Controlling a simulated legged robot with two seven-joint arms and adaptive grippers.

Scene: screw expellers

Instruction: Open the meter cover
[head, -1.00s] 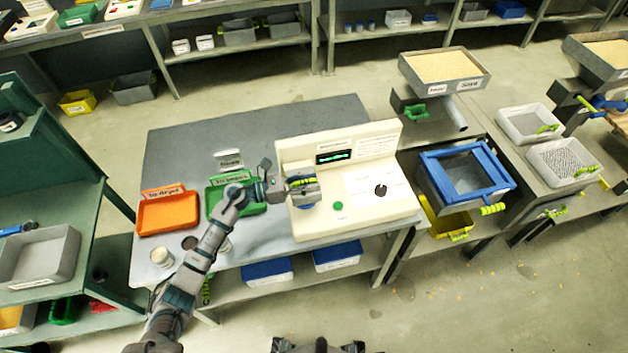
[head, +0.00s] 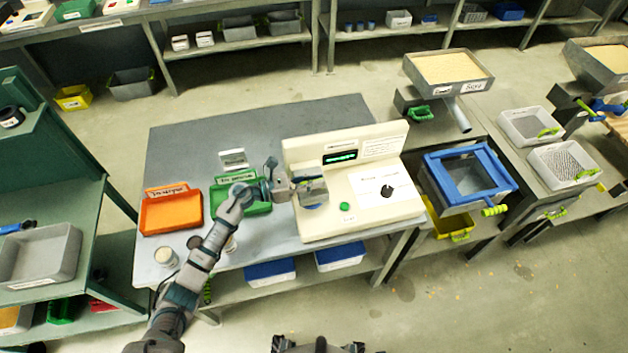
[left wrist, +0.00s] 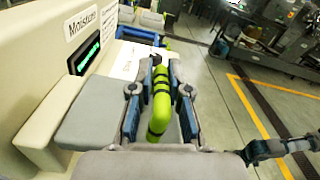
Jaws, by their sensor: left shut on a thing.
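The cream meter (head: 362,205) stands on the grey table, with a lit green display (head: 341,158) and a dark knob. Its panel also shows in the left wrist view (left wrist: 35,50). A grey cover (left wrist: 88,115) is at the meter's left part. My left gripper (left wrist: 158,90) is shut on a bright green handle (left wrist: 158,108), which runs between its fingers. In the head view my left gripper (head: 308,190) is at the meter's left part and hides the handle. How far the cover is tilted I cannot tell.
A green tray (head: 228,206) and an orange tray (head: 172,214) lie left of the meter. A small white cup (head: 166,257) stands at the table's front. A blue-framed box (head: 465,178) is to the right. The table's back left is bare.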

